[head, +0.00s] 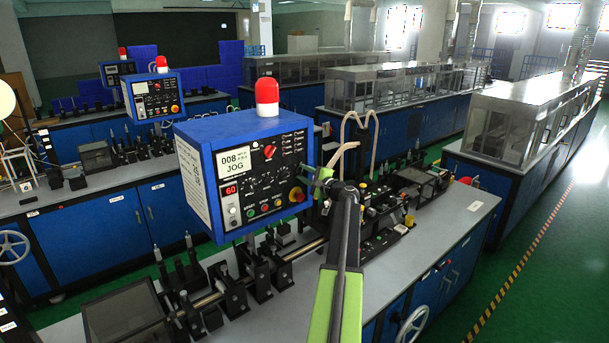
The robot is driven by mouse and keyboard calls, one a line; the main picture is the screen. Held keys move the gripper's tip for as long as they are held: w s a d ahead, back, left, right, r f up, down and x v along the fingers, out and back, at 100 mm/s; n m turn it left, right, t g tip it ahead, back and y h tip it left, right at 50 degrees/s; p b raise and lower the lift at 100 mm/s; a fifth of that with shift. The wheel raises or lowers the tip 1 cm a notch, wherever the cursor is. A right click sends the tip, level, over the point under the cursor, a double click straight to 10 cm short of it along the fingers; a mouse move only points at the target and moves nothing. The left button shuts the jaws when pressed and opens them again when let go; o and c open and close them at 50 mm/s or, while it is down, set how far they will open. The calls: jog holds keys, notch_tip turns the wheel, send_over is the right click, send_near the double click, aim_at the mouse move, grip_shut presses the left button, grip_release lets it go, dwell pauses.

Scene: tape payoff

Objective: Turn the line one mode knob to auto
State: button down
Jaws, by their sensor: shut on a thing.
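The nearest blue control box (192,130) has a black front panel. Its display (234,161) reads "008 JOG". A red rotary knob (269,152) sits at the upper middle of the panel, with small labels beside it. A row of dark knobs runs across the middle of the panel. My gripper (308,173), green and dark, is at the right edge of this panel, right of and below the red knob. It is shut on a small dark knob there. The jaws hide most of that knob, and I cannot read its label or pointer.
A red emergency button (296,195) sits just below my gripper. A red beacon (267,96) tops the box. Black fixtures and a shaft (300,249) lie on the grey bench below. Two similar boxes stand farther back at left. A green-floored aisle (545,255) is clear at right.

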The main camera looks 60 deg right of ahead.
jog(key=n, duration=0.4)
jog(key=shift+n, duration=0.3)
jog(key=n, duration=0.4)
jog(key=shift+f+n, duration=0.1)
jog(key=shift+n, duration=0.3)
jog(key=c, duration=1)
grip_release()
jog(key=shift+s, duration=0.1)
jog(key=v, duration=1.7)
jog(key=shift+s, duration=0.1)
